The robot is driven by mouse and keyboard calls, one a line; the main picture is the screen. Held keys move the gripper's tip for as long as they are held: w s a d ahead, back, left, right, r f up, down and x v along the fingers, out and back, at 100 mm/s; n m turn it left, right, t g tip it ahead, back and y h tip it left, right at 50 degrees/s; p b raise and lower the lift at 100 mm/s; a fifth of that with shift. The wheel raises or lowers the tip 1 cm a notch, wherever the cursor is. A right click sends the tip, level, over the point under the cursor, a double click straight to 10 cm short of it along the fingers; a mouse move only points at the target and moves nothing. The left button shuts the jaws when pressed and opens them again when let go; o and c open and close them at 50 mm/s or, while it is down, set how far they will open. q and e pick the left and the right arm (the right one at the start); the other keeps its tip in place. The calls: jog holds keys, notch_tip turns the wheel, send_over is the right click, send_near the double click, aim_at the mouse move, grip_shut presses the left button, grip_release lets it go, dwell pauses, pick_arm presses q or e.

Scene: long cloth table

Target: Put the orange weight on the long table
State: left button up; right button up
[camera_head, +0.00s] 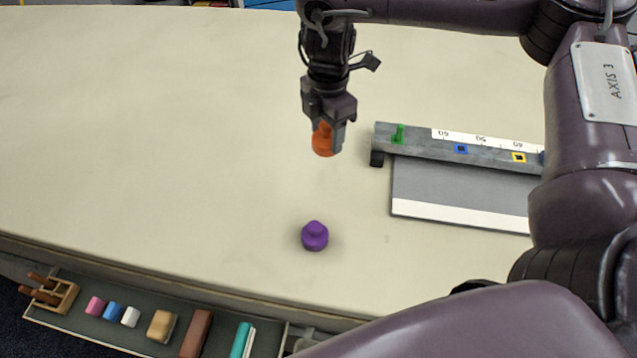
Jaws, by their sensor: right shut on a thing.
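The orange weight (322,143) is between the fingers of my right gripper (328,132), which is shut on it. The gripper points down over the long table (150,110), and the weight appears to be held above the cloth; the exact gap cannot be told. Part of the weight is hidden by the fingers. A purple weight (315,236) stands upright on the table, nearer the front edge and apart from the gripper. My left gripper is not in view.
A grey ruled bar (415,143) with green, blue and yellow marks stands to the right, beside a grey and white board (450,190). A tray (120,342) with several blocks sits below the front edge. The table's left side is clear.

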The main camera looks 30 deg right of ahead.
aim_at(326, 136)
notch_tip(326, 136, down, 12)
jog(key=shift+w+r+b, duration=0.1)
jog(key=shift+r+b, duration=0.1)
jog(key=shift+b, duration=0.95)
notch_tip(326, 136, down, 3)
jog(key=shift+f+b, duration=0.2)
jog(key=shift+b, duration=0.3)
jog(key=shift+f, duration=0.35)
jog(key=shift+f, duration=0.15)
jog(key=o, duration=1.6)
notch_tip(326, 136, up, 12)
jog(key=shift+r+p, duration=0.15)
jog(key=shift+p, duration=1.1)
